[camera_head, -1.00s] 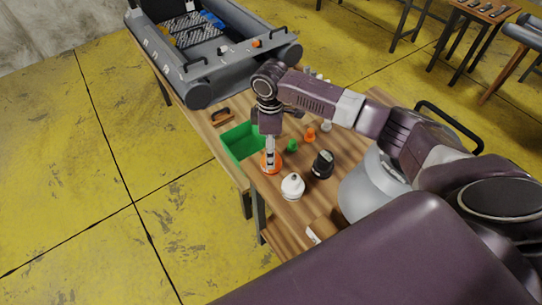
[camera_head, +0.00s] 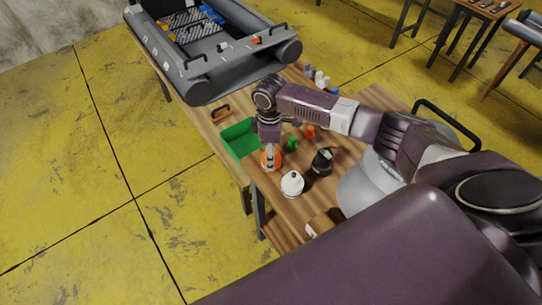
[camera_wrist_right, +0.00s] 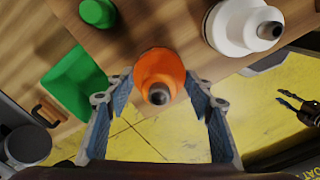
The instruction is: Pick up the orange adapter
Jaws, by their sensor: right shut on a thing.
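The orange adapter (camera_head: 277,163) is near the table's left edge, partly hidden behind my gripper in the head view. In the right wrist view the orange adapter (camera_wrist_right: 158,68) sits between the two fingers, its dark grey tip facing the camera. My right gripper (camera_head: 269,160) comes down over it from above. In the wrist view the right gripper (camera_wrist_right: 158,100) has a finger on each side of the adapter and is shut on it. I cannot tell whether the adapter is clear of the table.
A white round piece (camera_head: 292,184), a black one (camera_head: 322,162), a green one (camera_head: 291,144) and a smaller orange one (camera_head: 309,131) stand close by on the wooden table. A green bin (camera_head: 238,139) is beside the gripper. A grey inflatable boat (camera_head: 235,66) lies beyond.

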